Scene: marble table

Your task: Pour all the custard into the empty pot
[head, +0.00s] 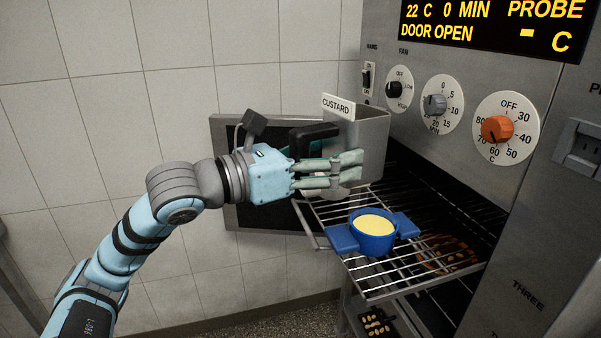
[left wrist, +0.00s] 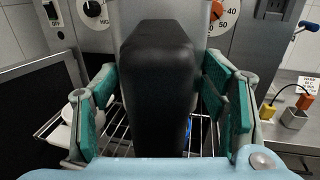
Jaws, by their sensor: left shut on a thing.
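A grey metal jug (head: 372,140) carries a white CUSTARD label (head: 338,107). My left gripper (head: 358,167) is shut on the jug's black handle (left wrist: 160,75) and holds it in the air above the oven rack. The jug looks about upright; its inside is hidden. A blue pot (head: 373,245) with two side handles stands on the rack, below and slightly right of the gripper. Yellow custard shows inside this pot. Only a sliver of blue shows behind the handle in the left wrist view. My right gripper is in neither view.
The wire rack (head: 385,287) sticks out of the open oven. A brown round item with nuts (head: 447,252) lies below it, and a dark tray (head: 376,324) sits lower down. The dark open door (head: 262,217) is behind my gripper. Knobs such as the orange one (head: 496,129) line the panel.

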